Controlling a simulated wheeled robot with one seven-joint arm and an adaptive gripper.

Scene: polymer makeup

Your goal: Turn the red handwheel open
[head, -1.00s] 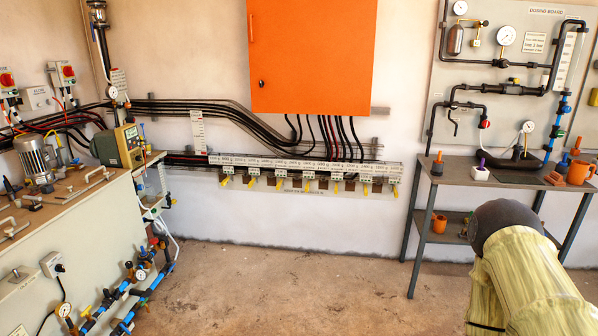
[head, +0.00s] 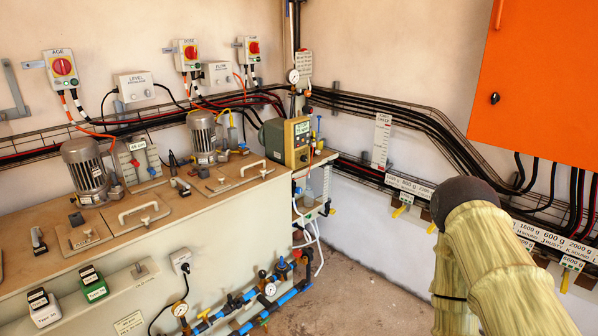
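I cannot make out a clear red handwheel in the head view. Small valves with blue and dark fittings sit on the blue pipes (head: 290,297) low in front of the tank, and a small red part (head: 297,254) shows above them; it is too small to tell what it is. Red rotary knobs sit on the switch boxes on the wall, at the left (head: 62,67), middle (head: 191,52) and right (head: 254,47). My arm, in a pale yellow sleeve, fills the lower right. My gripper is not in view.
A tank (head: 215,235) with a brown lid carries two grey motors (head: 90,170) (head: 202,135) and a yellow-green pump (head: 296,143). Pressure gauges (head: 180,308) sit on the pipes. An orange cabinet (head: 535,75) hangs at the right. Bare floor (head: 370,295) lies between tank and wall.

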